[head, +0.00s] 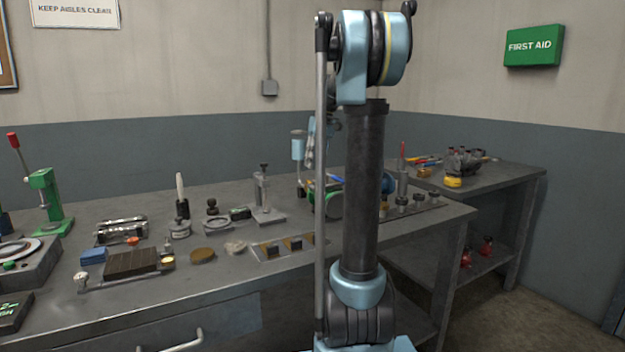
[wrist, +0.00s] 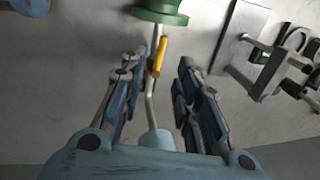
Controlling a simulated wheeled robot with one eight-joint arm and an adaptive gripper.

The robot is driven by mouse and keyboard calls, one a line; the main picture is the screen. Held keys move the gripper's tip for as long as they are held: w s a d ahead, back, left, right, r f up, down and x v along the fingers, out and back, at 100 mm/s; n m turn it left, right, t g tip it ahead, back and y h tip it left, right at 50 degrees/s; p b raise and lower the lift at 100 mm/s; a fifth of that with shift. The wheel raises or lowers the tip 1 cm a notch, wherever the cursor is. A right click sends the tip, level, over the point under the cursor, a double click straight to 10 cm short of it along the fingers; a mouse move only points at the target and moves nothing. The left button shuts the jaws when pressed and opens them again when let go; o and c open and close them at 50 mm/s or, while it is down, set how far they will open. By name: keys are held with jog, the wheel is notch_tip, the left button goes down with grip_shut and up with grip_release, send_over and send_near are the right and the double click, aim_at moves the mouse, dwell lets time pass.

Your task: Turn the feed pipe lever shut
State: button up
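In the wrist view a yellow lever (wrist: 159,56) sits on a thin grey feed pipe (wrist: 150,104). The lever lies roughly along the pipe. The pipe runs from a green round body (wrist: 160,13) at the top to a pale blue cup (wrist: 157,141). My gripper (wrist: 162,64) is open, with one finger on each side of the lever and a visible gap to each. In the head view the pale blue cup (head: 298,147) shows left of my arm, and the green body (head: 331,206) is partly hidden behind it. The lever cannot be made out there.
Grey metal fixtures (wrist: 262,62) stand right of my fingers in the wrist view. In the head view, a stand with a post (head: 265,200) and several small tools crowd the bench (head: 225,285). A second table (head: 515,178) stands to the right.

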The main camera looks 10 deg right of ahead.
jog(key=shift+s+a+f, duration=0.1)
jog(key=shift+a+f, duration=0.1)
jog(key=shift+f, duration=0.75)
jog(key=shift+s+a+f, duration=0.1)
jog(key=shift+a+f, duration=0.05)
jog(key=shift+f, duration=0.85)
jog(key=shift+a+f, duration=0.2)
jog(key=shift+f, duration=0.75)
grip_shut()
